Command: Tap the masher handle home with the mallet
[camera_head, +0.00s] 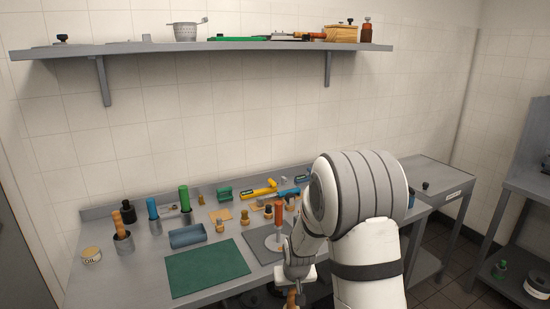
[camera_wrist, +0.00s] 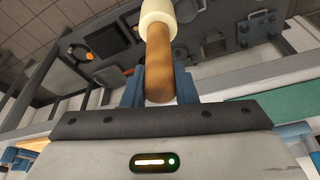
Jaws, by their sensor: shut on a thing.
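My gripper (camera_wrist: 158,88) is shut on the brown wooden handle of the mallet (camera_wrist: 159,62). Its cream head is at the top of the wrist view, partly cut off by the edge. In the head view my gripper (camera_head: 296,287) is low in the picture, at the front of the bench, with a brown bit of the mallet (camera_head: 292,299) below it. The masher, with an upright orange-brown handle (camera_head: 278,220) over a pale round base (camera_head: 275,243), stands on a grey mat behind my gripper. How far its handle is seated cannot be told.
A green mat (camera_head: 208,268) lies left of the masher. A blue trough (camera_head: 188,236), holders with colored handles, and several small pieces stand behind it. My arm hides the bench's right part. A loaded shelf (camera_head: 215,50) hangs above.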

